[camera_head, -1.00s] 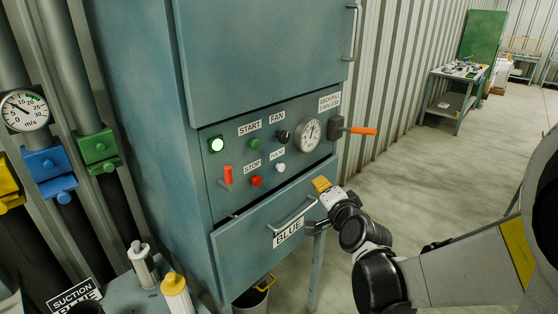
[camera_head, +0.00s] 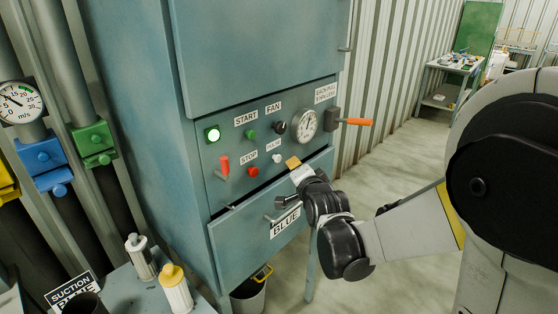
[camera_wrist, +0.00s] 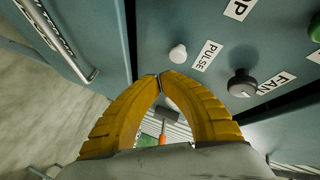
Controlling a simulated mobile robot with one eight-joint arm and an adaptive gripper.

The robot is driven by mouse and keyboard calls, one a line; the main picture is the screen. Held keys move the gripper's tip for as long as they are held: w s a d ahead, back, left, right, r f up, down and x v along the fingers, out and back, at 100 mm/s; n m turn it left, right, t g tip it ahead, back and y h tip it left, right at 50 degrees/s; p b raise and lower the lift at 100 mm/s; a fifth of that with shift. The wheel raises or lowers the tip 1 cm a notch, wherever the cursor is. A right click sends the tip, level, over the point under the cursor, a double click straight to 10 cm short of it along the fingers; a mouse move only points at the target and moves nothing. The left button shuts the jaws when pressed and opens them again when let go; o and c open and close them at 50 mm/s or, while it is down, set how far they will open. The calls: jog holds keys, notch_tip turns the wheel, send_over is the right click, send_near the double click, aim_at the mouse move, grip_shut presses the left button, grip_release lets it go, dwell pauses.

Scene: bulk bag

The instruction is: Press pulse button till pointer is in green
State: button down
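The white pulse button (camera_head: 277,158) is on the blue-grey panel. In the wrist view it (camera_wrist: 178,54) sits beside its PULSE label, just beyond the fingertips. My gripper (camera_head: 292,163) is just right of and slightly below the button. Its yellow fingertips (camera_wrist: 160,78) meet with nothing between them, and a gap shows between them and the button. The round panel gauge (camera_head: 306,124) has a pointer, but its green zone is too small to make out. Another gauge (camera_head: 18,102), marked m/s, has a green arc at upper right; its pointer lies left of that arc.
A red stop button (camera_head: 253,172), green start button (camera_head: 251,134), black fan knob (camera_head: 279,128) and red lever (camera_head: 224,165) are nearby. An orange-handled lever (camera_head: 357,122) sticks out at right. The BLUE drawer (camera_head: 235,245) is below the panel.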

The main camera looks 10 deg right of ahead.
jog(key=shift+w+a, duration=0.45)
jog(key=shift+w, duration=0.15)
dwell(1.1)
jog(key=shift+w+a, duration=0.25)
jog(key=shift+w, duration=0.05)
jog(key=shift+w+a, duration=0.35)
jog(key=shift+w, duration=0.15)
dwell(0.8)
jog(key=shift+s+d, duration=0.6)
jog(key=shift+s, duration=0.25)
jog(key=s+d, duration=0.1)
jog(key=s, duration=0.1)
jog(key=s+d, duration=0.2)
dwell(0.5)
